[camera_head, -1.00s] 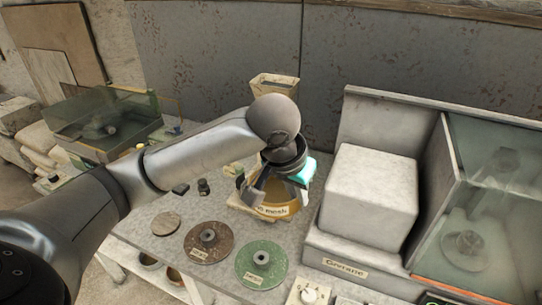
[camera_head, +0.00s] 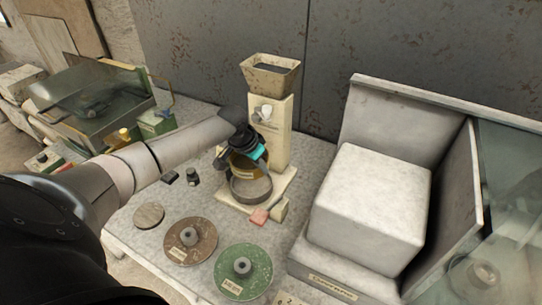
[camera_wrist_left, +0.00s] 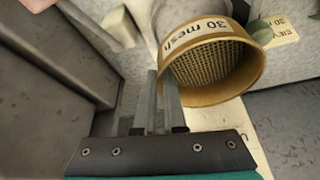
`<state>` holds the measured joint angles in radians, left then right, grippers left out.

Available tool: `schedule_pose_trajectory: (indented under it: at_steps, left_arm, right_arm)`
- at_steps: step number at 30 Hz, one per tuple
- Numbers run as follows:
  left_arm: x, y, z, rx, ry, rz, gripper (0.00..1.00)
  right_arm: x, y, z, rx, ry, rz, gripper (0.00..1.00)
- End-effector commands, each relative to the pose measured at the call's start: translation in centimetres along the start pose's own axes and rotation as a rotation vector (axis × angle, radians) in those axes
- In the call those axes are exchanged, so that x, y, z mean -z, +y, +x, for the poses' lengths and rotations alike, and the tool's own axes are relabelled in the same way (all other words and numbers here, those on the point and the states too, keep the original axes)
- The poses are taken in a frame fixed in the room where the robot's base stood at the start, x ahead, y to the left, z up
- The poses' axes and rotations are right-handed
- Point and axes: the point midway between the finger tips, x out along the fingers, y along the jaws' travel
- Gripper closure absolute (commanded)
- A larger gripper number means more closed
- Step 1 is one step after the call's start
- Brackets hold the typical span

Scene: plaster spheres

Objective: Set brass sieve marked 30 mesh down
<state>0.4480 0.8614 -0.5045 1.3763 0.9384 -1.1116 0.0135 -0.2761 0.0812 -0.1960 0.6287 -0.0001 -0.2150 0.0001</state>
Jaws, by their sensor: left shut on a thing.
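The brass sieve marked 30 mesh (camera_wrist_left: 210,62) fills the upper middle of the left wrist view, its label and mesh showing. My left gripper (camera_wrist_left: 160,80) has its fingers close together at the sieve's rim, shut on it. In the head view the brass sieve (camera_head: 236,165) is partly hidden under my gripper (camera_head: 247,152). It is just above a grey round pan (camera_head: 251,190) on the pale stand (camera_head: 285,140). I cannot tell whether sieve and pan touch. My right gripper is not in view.
A hopper (camera_head: 271,75) tops the stand behind the sieve. A pinkish block (camera_head: 259,216) lies at the stand's front. Brown (camera_head: 190,241) and green (camera_head: 242,271) discs lie nearer. A big pale block (camera_head: 370,205) stands to the right; a glass-lidded case (camera_head: 90,95) is at left.

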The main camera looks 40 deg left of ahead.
Motion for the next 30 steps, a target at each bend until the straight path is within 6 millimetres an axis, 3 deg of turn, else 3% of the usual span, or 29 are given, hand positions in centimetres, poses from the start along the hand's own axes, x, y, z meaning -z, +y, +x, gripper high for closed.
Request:
schedule_pose_trajectory:
  at_steps: [6, 19, 30]
  left_arm:
    - [0.0, -0.1, 0.0, 0.001, 0.001, 0.0, 1.0]
    - [-0.1, -0.1, -0.1, -0.01, -0.006, 0.025, 1.0]
    - [-1.7, 0.0, 3.7, -0.011, -0.006, 0.023, 1.0]
  right_arm:
    - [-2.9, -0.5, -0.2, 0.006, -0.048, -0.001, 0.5]
    - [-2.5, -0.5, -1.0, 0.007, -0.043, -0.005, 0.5]
    - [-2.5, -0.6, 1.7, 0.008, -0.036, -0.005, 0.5]
